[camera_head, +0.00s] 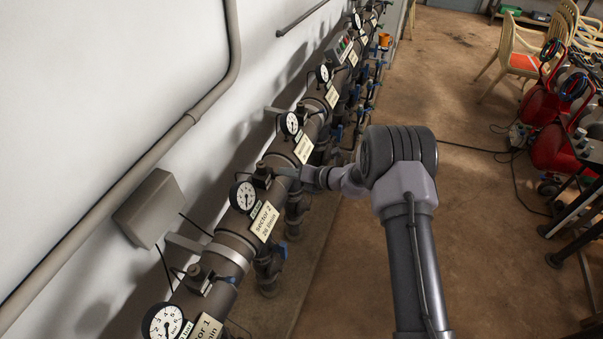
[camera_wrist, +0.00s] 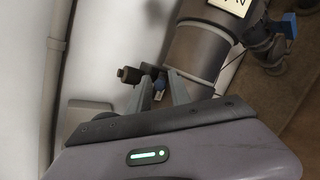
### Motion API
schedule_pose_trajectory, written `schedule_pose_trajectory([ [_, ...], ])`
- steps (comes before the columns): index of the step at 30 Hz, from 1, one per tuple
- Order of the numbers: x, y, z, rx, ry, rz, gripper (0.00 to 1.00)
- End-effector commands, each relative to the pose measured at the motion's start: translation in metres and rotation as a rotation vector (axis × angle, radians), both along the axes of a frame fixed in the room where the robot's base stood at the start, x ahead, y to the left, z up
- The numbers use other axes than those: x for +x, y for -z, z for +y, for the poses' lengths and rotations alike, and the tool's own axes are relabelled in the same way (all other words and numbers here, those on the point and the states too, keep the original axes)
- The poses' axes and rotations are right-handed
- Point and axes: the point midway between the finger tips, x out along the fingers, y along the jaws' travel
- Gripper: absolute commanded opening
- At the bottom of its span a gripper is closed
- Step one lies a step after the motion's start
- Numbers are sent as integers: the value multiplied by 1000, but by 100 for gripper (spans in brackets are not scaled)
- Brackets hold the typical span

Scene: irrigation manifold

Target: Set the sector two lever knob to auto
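The sector two label (camera_head: 265,222) is on the thick brown pipe, next to a round gauge (camera_head: 243,195). Just above the gauge is a small dark valve block (camera_head: 262,176); in the wrist view (camera_wrist: 130,75) it sits at the side of the pipe. My gripper (camera_head: 275,172) reaches in from the right, close to this block. The knob's setting is not readable.
The sector 1 gauge (camera_head: 163,322) and block are nearer, and more gauges line the pipe farther off. A blue valve handle (camera_head: 282,250) hangs below sector two. A grey box (camera_head: 148,208) is on the wall. The floor at right is open, with chairs (camera_head: 520,55) and red machines beyond.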

Motion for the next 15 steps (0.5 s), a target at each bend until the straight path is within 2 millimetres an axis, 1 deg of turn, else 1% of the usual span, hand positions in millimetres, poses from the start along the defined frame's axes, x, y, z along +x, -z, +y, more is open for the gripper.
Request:
schedule_pose_trajectory([
  [5, -18, -19, -29, 0, 4, -1, 24],
  [8, -32, -32, -49, 1, 4, 0, 24],
  [12, -54, -51, -81, 0, 5, -1, 24],
  [15, -68, -63, -101, 0, 4, -1, 24],
])
